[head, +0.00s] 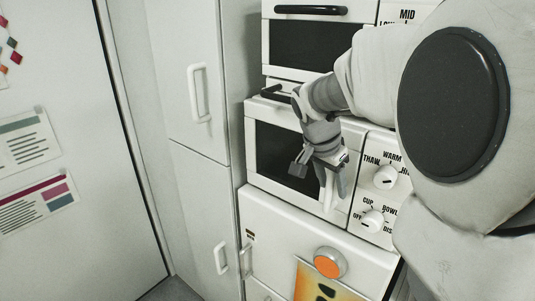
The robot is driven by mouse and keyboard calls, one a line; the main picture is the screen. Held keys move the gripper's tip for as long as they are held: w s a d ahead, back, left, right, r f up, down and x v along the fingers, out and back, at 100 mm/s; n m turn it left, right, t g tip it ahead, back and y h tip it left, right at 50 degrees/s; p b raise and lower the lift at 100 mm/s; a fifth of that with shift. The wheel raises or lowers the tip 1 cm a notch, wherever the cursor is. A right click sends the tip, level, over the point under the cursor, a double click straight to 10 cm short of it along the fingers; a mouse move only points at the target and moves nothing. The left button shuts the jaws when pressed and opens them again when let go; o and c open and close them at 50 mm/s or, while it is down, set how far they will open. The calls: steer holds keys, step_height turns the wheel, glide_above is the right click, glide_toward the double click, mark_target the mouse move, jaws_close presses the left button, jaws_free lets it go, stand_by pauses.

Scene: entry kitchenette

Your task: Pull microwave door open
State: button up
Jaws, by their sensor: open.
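The microwave (265,180) stands in the middle of the appliance stack, with a white frame, a dark window and a panel of dials at its right. Its door looks shut. A white upright bar (329,192), apparently the door handle, shows at the right side of the door. My gripper (320,172) is open in front of the door's right part, its fingers spread near the top of this bar. I cannot tell whether the bar lies between the fingers or touches them. My wrist and arm hide the door's upper right part.
An oven (302,45) with a black handle is above. A tall white cupboard (190,100) stands close at left. Dials (386,177) sit right of the door.

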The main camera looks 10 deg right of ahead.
steer(key=shift+d+f, duration=0.2)
steer(key=shift+f, duration=0.3)
steer(key=shift+w, duration=0.1)
jaws_close()
stand_by(1.1)
